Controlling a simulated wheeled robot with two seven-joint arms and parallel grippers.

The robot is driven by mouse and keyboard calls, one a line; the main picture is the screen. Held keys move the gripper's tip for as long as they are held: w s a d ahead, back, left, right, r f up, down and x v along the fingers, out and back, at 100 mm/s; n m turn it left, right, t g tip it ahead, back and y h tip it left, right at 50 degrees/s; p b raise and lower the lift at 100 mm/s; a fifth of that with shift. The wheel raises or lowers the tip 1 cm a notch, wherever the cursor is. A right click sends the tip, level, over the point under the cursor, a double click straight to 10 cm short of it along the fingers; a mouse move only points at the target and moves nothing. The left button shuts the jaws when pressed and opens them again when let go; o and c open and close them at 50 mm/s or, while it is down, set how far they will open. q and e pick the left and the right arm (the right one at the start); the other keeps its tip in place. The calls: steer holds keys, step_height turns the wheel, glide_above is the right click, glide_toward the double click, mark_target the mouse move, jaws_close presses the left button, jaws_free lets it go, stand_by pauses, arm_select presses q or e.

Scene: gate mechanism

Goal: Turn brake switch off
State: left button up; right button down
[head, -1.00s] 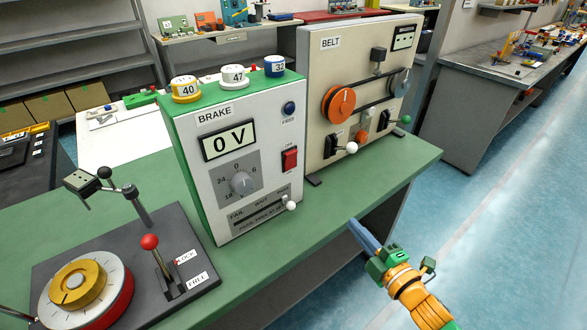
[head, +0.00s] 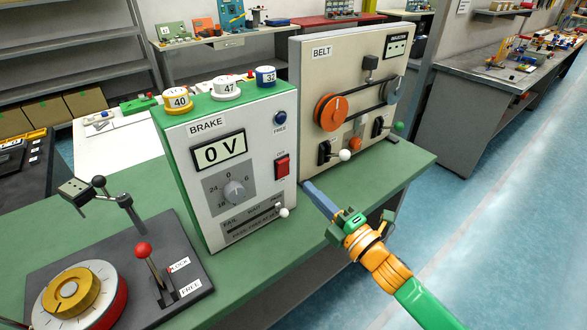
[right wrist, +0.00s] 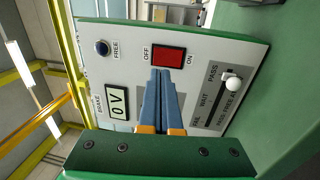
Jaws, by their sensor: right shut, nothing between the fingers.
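The brake box (head: 205,165) stands on the green bench, with a display reading 0 V (head: 219,151). Its red brake switch (head: 282,167) is on the right part of the front panel. In the right wrist view the switch (right wrist: 168,60) lies between the labels OFF and ON. Below it in the head view is a slider with a white knob (head: 284,212). My right gripper (head: 306,186) is shut and empty, in front of the panel to the lower right of the switch. In the right wrist view its blue fingertips (right wrist: 160,72) point at the switch's edge; contact cannot be told. My left gripper is out of view.
The belt box (head: 350,95) with levers stands right of the brake box. At front left are a dial (head: 65,292) and a red-knobbed lever (head: 144,250) on a dark plate. Three labelled weights (head: 227,89) sit on the brake box. Floor at right is clear.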

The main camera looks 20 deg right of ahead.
mark_target(285, 164)
steer(key=p+x, duration=0.1)
steer(key=x, duration=0.5)
steer(key=shift+r, duration=0.1)
steer(key=shift+w+a, duration=0.15)
steer(key=shift+w, duration=0.35)
steer(key=shift+w+r, duration=0.1)
steer(key=shift+r, duration=0.1)
